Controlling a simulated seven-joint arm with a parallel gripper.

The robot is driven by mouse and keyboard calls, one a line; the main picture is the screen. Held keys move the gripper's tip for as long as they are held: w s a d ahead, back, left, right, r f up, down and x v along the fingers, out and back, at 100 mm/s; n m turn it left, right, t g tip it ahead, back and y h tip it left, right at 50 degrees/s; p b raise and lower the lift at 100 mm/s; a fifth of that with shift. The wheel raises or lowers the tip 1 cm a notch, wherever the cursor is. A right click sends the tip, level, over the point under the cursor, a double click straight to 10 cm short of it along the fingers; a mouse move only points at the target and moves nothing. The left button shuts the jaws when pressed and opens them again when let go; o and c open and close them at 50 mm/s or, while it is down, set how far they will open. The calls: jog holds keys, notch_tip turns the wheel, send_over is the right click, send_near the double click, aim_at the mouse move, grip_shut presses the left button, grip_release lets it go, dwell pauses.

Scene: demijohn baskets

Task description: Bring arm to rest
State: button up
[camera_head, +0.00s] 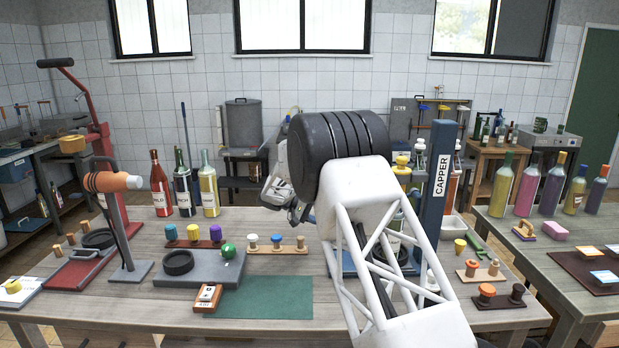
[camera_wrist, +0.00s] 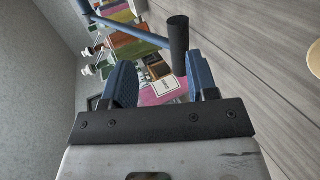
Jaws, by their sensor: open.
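My arm (camera_head: 365,185) reaches forward over the middle of the workbench (camera_head: 180,320). My gripper (camera_head: 298,213) shows in the head view just left of the thick black arm joint, above the back part of the bench, partly hidden by my arm. In the wrist view my gripper (camera_wrist: 160,82) has its two blue fingers spread apart. Nothing is held between them. Beyond the fingers, bottles, a pink thing and a blue lever with a black grip (camera_wrist: 179,45) show tilted and apart from the fingers.
Three bottles (camera_head: 183,185) stand at the back left. A blue capper column (camera_head: 435,180) stands close right of my arm.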

jog(key=s+d+r+y, duration=0.2)
jog(key=s+d+r, duration=0.3)
jog(key=s, duration=0.5)
jog(key=s+d+r+y, duration=0.35)
jog(key=s+r, duration=0.25)
jog(key=s, duration=0.4)
jog(key=s+d+r+y, duration=0.1)
jog(key=s+d+r, duration=0.4)
jog(key=s, duration=0.5)
jog(key=s+f+t+y, duration=0.1)
jog(key=s+y, duration=0.2)
jog(key=s, duration=1.5)
jog(key=s+d+f+t+y, duration=0.1)
jog(key=s+f+y, duration=0.1)
jog(key=s, duration=1.7)
jog(key=shift+f+t+y, duration=0.3)
jog(key=shift+t+y, duration=0.1)
jog(key=shift+y, duration=0.35)
jog(key=shift+w+d, duration=0.1)
jog(key=shift+d, duration=0.05)
